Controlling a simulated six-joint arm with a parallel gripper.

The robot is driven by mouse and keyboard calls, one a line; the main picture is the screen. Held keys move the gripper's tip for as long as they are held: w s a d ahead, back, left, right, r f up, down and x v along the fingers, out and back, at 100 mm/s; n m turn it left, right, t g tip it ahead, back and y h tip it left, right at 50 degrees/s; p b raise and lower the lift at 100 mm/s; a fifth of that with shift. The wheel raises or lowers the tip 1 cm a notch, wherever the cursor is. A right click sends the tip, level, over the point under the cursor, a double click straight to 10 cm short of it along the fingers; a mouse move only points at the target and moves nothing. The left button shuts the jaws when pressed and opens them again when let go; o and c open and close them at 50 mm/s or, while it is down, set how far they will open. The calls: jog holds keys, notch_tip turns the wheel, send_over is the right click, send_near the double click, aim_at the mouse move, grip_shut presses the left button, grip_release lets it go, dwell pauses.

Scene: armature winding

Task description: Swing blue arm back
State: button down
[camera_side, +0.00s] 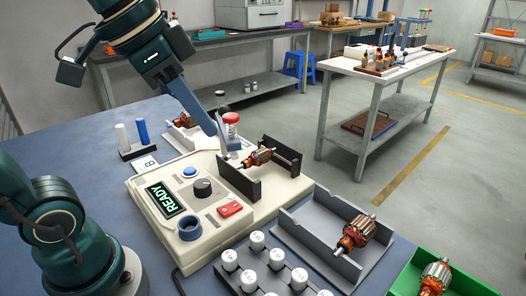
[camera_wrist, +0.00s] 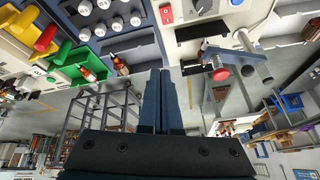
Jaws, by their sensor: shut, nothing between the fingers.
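The winding machine (camera_side: 165,188) is a cream box with a lit READY display. Its blue arm (camera_side: 222,138) stands beside the black armature holder and carries a red knob (camera_side: 231,118). In the wrist view the blue arm (camera_wrist: 222,54) and the red knob (camera_wrist: 220,73) are right of my fingers. A copper armature (camera_side: 258,157) lies across the holder. My gripper (camera_side: 213,131) reaches down from the upper left, its fingers together and empty. Its tips are close to the knob and blue arm; I cannot tell whether they touch. The fingers also show in the wrist view (camera_wrist: 168,73).
A grey tray (camera_side: 301,239) with an armature stands front right, beside a green tray (camera_side: 406,281) with another. A rack of several white-capped pieces (camera_side: 257,240) is at the front. White and blue rods (camera_side: 141,131) stand behind the machine.

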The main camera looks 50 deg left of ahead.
jog(key=w+a+r+m, duration=0.1)
jog(key=w+a+r, duration=0.1)
jog(key=w+r, duration=0.35)
jog(key=g, duration=0.1)
send_over(226, 118)
jog(key=w, duration=0.4)
notch_tip(226, 118, down, 4)
jog(key=shift+g+h, duration=0.4)
jog(key=shift+g, duration=0.1)
jog(key=x, duration=0.4)
jog(key=a+x, duration=0.1)
jog(key=x, duration=0.3)
jog(key=a+x, duration=0.1)
jog(key=x, duration=0.3)
jog(key=shift+w+a+f, duration=0.15)
jog(key=shift+w+f, duration=0.25)
jog(key=shift+w, duration=0.05)
jog(key=shift+s+a, duration=0.45)
jog(key=shift+s, duration=0.25)
jog(key=shift+s+a, duration=0.25)
jog(key=shift+s, duration=0.25)
jog(key=shift+s+a, duration=0.2)
jog(key=shift+s, duration=0.35)
